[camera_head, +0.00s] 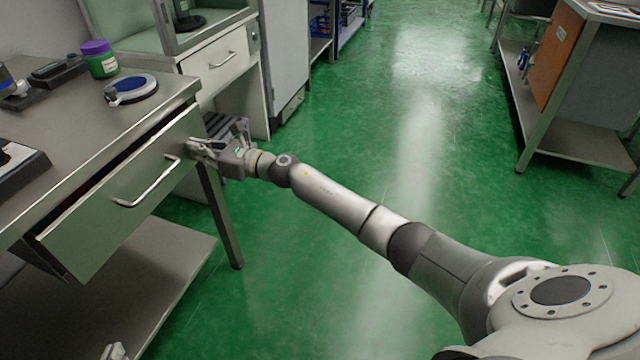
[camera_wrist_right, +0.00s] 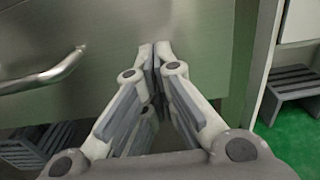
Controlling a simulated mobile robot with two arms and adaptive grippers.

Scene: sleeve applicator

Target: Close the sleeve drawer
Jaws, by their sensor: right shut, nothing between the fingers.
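The sleeve drawer (camera_head: 85,238) is a wide grey metal drawer under the tabletop at the left of the head view. It stands partly open, with a dark gap along its top edge. Its bar handle (camera_head: 150,186) is on the front; it also shows at the left of the right wrist view (camera_wrist_right: 45,74). My right gripper (camera_head: 193,148) is shut and empty at the drawer front's right end, beyond the handle. In the right wrist view its closed fingertips (camera_wrist_right: 154,50) are at the front panel; contact is unclear. A small part of my left gripper (camera_head: 114,351) shows at the bottom edge.
The tabletop (camera_head: 125,118) holds a green jar with a purple lid (camera_head: 99,60), a blue-and-white round item (camera_head: 131,88) and dark trays. A table leg (camera_head: 220,215) stands below my right gripper. A lower shelf (camera_head: 160,275) lies beneath. The green floor to the right is open.

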